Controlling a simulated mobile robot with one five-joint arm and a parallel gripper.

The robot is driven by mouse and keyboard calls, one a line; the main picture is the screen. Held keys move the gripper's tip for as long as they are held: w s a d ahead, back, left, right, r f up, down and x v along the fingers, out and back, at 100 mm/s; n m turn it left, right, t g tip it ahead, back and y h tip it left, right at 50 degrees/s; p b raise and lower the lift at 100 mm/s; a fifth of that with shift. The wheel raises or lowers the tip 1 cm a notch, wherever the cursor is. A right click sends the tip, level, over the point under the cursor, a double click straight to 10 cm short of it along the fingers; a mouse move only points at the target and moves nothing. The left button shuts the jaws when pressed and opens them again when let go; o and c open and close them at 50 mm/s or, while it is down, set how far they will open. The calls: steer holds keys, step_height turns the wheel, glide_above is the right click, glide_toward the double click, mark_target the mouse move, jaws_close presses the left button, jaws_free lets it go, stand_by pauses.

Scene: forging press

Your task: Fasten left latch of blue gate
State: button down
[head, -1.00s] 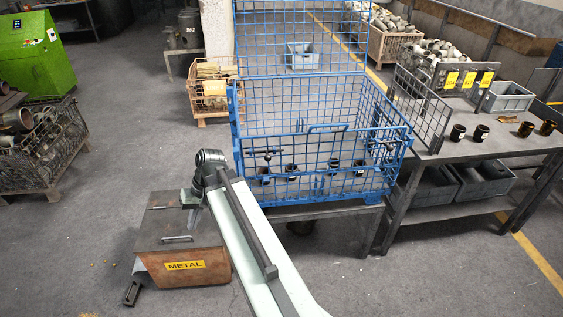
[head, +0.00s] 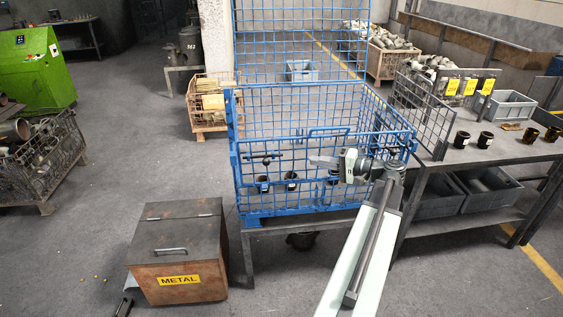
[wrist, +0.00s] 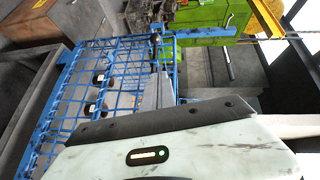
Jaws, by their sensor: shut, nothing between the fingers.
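The blue gate (head: 290,192) is the mesh front panel of a blue wire crate and stands upright. Its left latch (head: 267,159) is a dark bar with a small knob near the panel's top left. A dark knob that looks like this latch (wrist: 155,37) shows beyond my fingers in the wrist view. My gripper (head: 318,161) is in front of the gate's right half, pointing left, shut and empty. It is right of the left latch and apart from it. My grey fingers (wrist: 154,92) also show in the wrist view. My arm hides the gate's right latch area.
Several dark cups stand inside the crate behind the mesh, including one cup (head: 291,180). A brown METAL box (head: 180,252) stands on the floor at left front. A workbench (head: 490,153) with more cups adjoins the crate at right. The floor at left is open.

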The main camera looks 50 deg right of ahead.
steer(key=a+b+x, duration=0.2)
steer(key=a+x, duration=0.1)
steer(key=x, duration=1)
steer(key=shift+s+f, duration=0.15)
steer(key=shift+s, duration=0.3)
